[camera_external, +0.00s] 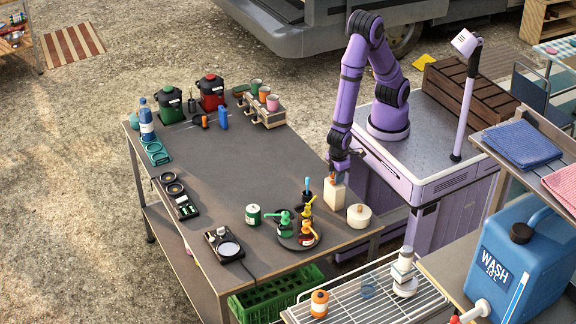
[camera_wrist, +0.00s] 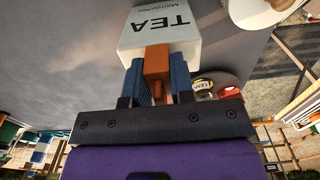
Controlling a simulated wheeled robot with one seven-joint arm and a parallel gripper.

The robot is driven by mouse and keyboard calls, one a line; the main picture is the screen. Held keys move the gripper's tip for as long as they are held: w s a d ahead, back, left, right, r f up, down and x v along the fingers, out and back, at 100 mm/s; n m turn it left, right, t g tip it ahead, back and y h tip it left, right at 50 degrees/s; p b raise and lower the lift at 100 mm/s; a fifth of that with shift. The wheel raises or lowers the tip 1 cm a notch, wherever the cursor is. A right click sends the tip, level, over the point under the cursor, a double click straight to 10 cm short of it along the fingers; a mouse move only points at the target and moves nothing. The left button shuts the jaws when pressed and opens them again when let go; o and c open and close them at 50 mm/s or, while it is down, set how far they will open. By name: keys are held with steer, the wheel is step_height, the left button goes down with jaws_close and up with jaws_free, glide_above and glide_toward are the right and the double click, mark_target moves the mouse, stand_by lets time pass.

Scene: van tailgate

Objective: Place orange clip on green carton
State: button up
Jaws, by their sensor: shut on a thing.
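My gripper (camera_external: 338,165) points down over the table's right side, just above a pale cream carton (camera_external: 334,196). In the wrist view, its blue fingers (camera_wrist: 162,82) are shut on an orange clip (camera_wrist: 156,62). The clip's far end overlaps the near edge of the carton (camera_wrist: 160,28), which is labelled TEA. I cannot tell whether the clip touches the carton or sits just above it. The carton stands upright and looks off-white, not clearly green. In the external view the clip is a small orange-red spot, mostly hidden by the fingers.
A round cream pot (camera_external: 358,215) stands close to the carton's right. A round tray (camera_external: 298,240) with green, yellow and orange items is to its left, with a dark cup holding a blue-topped tool (camera_external: 307,190) beside it. A green tin (camera_external: 253,214) stands further left. The table's middle is clear.

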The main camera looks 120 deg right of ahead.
steer(key=o, duration=0.9)
steer(key=shift+f, duration=0.1)
step_height(320, 180, up, 12)
steer(key=shift+r, duration=0.2)
steer(key=s+d+r+t, duration=0.1)
steer(key=s+d+r, duration=0.4)
steer(key=r, duration=0.2)
steer(key=s+d+r+t, duration=0.2)
steer(key=s+d+r, duration=0.4)
steer(key=r, duration=0.2)
steer(key=s+d+r+t, duration=0.2)
steer(key=s+d+r, duration=0.4)
steer(key=r, duration=0.2)
steer(key=shift+s+r, duration=0.1)
steer(key=shift+s, duration=0.15)
